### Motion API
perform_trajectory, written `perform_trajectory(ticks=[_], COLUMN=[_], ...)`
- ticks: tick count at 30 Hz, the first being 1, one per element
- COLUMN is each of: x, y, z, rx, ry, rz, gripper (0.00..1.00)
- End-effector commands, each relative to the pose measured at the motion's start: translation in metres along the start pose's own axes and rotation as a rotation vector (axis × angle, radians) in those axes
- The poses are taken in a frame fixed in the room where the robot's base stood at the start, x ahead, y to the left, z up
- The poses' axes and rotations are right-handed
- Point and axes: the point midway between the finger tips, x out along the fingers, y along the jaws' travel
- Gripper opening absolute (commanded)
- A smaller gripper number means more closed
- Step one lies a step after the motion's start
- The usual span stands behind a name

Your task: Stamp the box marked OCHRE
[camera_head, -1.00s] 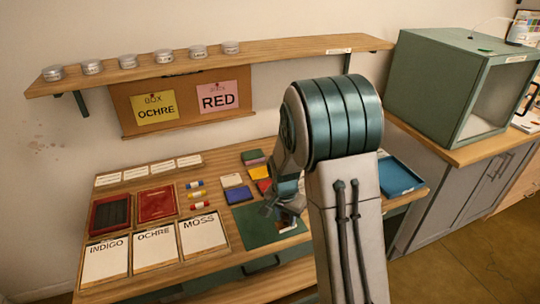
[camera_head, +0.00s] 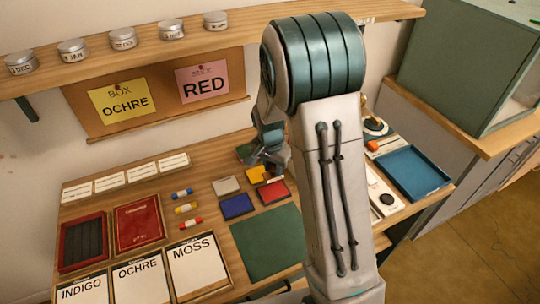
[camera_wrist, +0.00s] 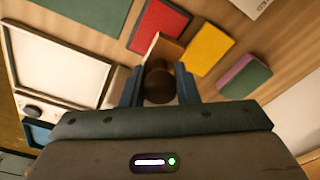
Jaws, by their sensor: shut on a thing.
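My gripper (camera_wrist: 158,88) is shut on a stamp (camera_wrist: 158,84) with a dark round handle and a wooden block. In the head view my gripper (camera_head: 272,160) is at the back of the table, beyond the pads, partly hidden by my arm. In the wrist view, the red pad (camera_wrist: 158,24) and yellow pad (camera_wrist: 209,49) lie beside the stamp. Whether the stamp touches anything is unclear. The box marked OCHRE (camera_head: 143,285) stands at the front left with a white top. A yellow note (camera_head: 123,102) reads BOX OCHRE; a pink note (camera_head: 203,83) reads RED.
Boxes INDIGO (camera_head: 82,291) and MOSS (camera_head: 195,262) flank the OCHRE box. A green mat (camera_head: 266,245) lies bare in front. A blue tray (camera_head: 414,172) is at right. A shelf (camera_head: 150,65) holds several tins.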

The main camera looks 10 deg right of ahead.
Motion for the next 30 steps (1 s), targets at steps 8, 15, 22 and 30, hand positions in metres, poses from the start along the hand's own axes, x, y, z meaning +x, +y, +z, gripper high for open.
perform_trajectory(ticks=[8, 15, 22, 30], x=[0.017, 0.043, 0.059, 0.059], y=[0.003, 0.002, 0.001, 0.001], z=[0.000, 0.004, 0.007, 0.007], rx=[0.006, 0.004, 0.002, 0.001], ry=[-0.001, 0.000, -0.001, 0.000], rz=[0.002, 0.001, 0.001, 0.000], gripper=[0.13, 0.13, 0.13, 0.13])
